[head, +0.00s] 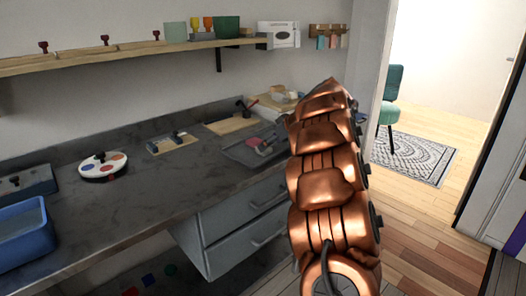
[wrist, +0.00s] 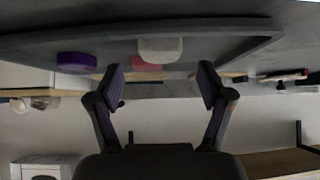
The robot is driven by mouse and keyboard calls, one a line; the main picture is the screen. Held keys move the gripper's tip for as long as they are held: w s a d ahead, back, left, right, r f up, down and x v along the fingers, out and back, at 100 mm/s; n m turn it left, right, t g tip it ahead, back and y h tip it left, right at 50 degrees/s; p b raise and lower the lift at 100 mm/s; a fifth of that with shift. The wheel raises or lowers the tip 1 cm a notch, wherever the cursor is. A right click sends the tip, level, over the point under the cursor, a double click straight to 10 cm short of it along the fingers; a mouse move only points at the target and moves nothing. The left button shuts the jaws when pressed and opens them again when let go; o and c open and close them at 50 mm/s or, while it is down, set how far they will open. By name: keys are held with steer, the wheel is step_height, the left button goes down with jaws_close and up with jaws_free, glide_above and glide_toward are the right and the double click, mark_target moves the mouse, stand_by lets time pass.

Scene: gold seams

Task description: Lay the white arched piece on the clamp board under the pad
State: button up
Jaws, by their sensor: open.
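In the wrist view, which looks upside down, my gripper (wrist: 161,82) is open and empty, its two dark fingers wide apart. A pale, whitish piece (wrist: 160,48) lies on a dark tray (wrist: 225,42), past the fingertips and between them in the picture; it looks like the white arched piece, but its arch is not clear. In the head view a light wooden board with a dark clamp (head: 172,146) lies on the counter. A second wooden board (head: 231,126) with a clamp stands farther back. I cannot tell the pad on either. My copper arm hides the gripper in the head view.
The tray (head: 238,152) also holds a pink piece (wrist: 147,64) and a purple round thing (wrist: 76,61). A paint palette (head: 102,165) and blue bin (head: 22,226) stand left on the grey counter (head: 135,215). A shelf (head: 120,52) runs above. The counter's front is mostly clear.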

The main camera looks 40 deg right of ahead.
steer(key=shift+x, duration=1.65)
steer(key=c, duration=1.4)
steer(key=shift+r+p, duration=0.3)
steer(key=shift+r, duration=1.6)
steer(key=shift+s+a+f, duration=0.15)
steer(key=shift+s, duration=0.1)
steer(key=shift+s+a+b, duration=0.35)
steer(key=shift+s+a, duration=0.4)
steer(key=shift+s, duration=0.15)
steer(key=s+a+r, duration=0.1)
steer(key=s+a, duration=0.7)
steer(key=s, duration=0.2)
steer(key=shift+s+r, duration=0.25)
steer(key=shift+s, duration=0.05)
